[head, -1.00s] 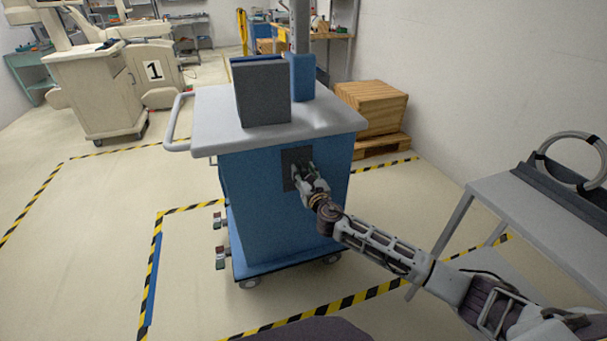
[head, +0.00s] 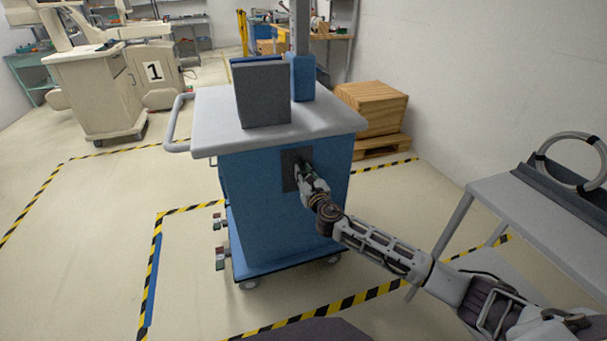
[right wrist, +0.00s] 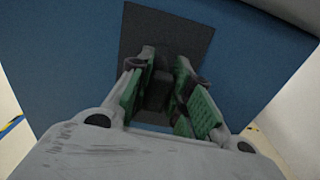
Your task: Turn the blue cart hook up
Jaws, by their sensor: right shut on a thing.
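The blue cart (head: 268,215) stands in the middle of the head view, with a light grey top. A dark grey plate (head: 289,180) is on its front panel; it also shows in the right wrist view (right wrist: 165,28). My right gripper (head: 302,172) is at this plate. In the right wrist view its green-padded fingers (right wrist: 160,88) are closed around a small dark piece in front of the plate, which I take to be the hook (right wrist: 158,92). The hook's shape and angle are mostly hidden by the fingers. My left gripper is out of view.
A grey box (head: 263,95) stands on the cart top. A grey table (head: 540,215) with a ring on it is at the right. A wooden crate (head: 370,108) is behind the cart. A cream cart marked 1 (head: 100,90) is at the back left. Floor left of the blue cart is clear.

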